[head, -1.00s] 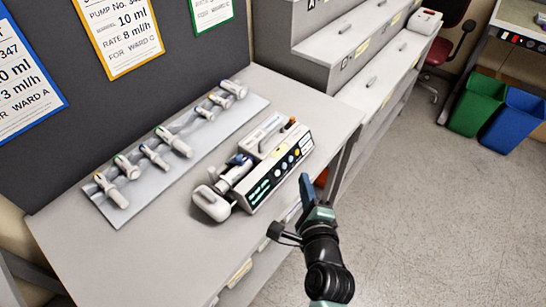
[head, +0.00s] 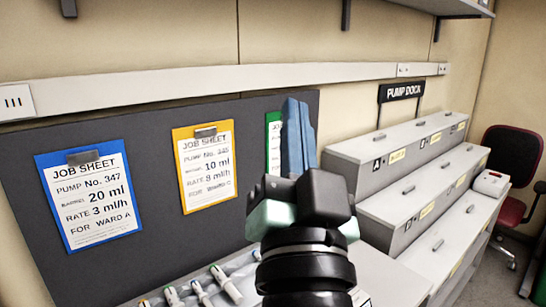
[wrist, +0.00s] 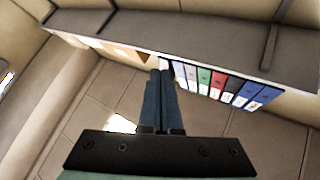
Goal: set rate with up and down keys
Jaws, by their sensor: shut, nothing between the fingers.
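My gripper (head: 297,128) is raised high in the middle of the head view, with its blue fingers together, pointing up and holding nothing. In the wrist view its fingers (wrist: 161,80) also lie side by side. The infusion pump with its keys cannot be made out; the bench around it is mostly below the frame or behind my arm. A blue-edged job sheet (head: 90,196) reads pump No. 347, 20 ml, rate 3 ml/h, ward A. A yellow-edged sheet (head: 206,166) reads 10 ml, rate 8 ml/h. A green-edged sheet (head: 273,145) is mostly hidden by my gripper.
Several syringes (head: 222,282) lie on the bench at the bottom edge. The stepped grey pump dock (head: 385,205) stands at the right, with a small white device (head: 490,183) at its far end and a red chair (head: 512,160) beyond. The wrist view shows a shelf with several binders (wrist: 218,84).

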